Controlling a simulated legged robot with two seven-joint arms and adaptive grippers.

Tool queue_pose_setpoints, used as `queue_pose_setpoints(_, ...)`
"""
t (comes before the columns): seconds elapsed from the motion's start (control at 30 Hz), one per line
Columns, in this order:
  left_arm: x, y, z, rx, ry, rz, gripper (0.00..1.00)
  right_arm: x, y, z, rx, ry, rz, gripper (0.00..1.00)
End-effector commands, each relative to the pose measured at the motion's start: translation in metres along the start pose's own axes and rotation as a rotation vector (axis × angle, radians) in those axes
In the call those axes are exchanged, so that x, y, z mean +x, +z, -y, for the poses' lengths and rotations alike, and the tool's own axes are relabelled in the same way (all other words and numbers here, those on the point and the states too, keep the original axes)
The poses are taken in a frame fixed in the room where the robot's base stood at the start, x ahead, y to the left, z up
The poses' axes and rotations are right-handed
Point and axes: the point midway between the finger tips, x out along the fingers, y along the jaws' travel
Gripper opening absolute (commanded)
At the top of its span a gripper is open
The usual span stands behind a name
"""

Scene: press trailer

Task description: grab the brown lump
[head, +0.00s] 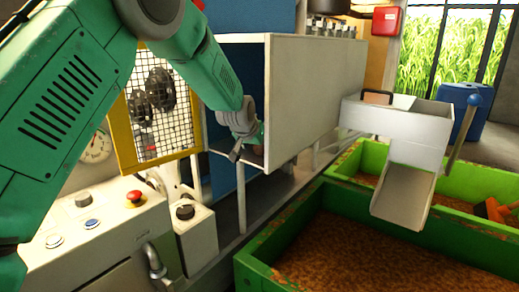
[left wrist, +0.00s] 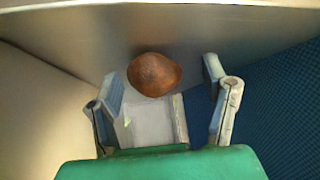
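The brown lump (left wrist: 155,75) is a rounded, smooth brown piece in the left wrist view. It lies between and just ahead of the spread fingers of my left gripper (left wrist: 165,105), against a grey metal surface. The fingers are apart, with no visible contact on the lump. In the head view my left gripper (head: 240,148) reaches into the open end of a grey metal box (head: 315,90). The lump cannot be told clearly in the head view. My right gripper shows in neither view.
A yellow-framed mesh guard (head: 123,130) stands left of the box. A control panel with a red button (head: 134,196) is at front left. Green bins (head: 455,238) of brown grain and a white metal chute (head: 395,132) are on the right. Box walls close in around the gripper.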

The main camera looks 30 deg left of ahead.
Motion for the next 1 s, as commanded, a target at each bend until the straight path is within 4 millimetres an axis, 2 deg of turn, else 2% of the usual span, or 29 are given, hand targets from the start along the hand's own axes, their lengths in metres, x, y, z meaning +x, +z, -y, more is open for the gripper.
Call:
queue_pose_setpoints(0.03,0.0,0.0,0.0,0.0,0.0,0.0,0.54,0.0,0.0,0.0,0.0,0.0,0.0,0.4)
queue_pose_setpoints(0.13,0.001,0.0,0.0,0.001,0.0,0.001,0.19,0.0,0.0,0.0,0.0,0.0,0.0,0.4)
queue_pose_setpoints(0.17,0.001,0.0,0.0,0.001,-0.001,0.001,0.14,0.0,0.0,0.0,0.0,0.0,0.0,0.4)
queue_pose_setpoints(0.57,-0.001,-0.002,0.0,0.001,0.0,0.002,0.14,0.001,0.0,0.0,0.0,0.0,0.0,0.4)
queue_pose_setpoints(0.87,-0.026,-0.027,0.0,0.001,-0.001,-0.002,0.14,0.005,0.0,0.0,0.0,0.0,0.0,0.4)
queue_pose_setpoints(1.0,-0.045,-0.004,0.0,0.001,0.0,0.003,0.14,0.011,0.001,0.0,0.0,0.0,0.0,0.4)
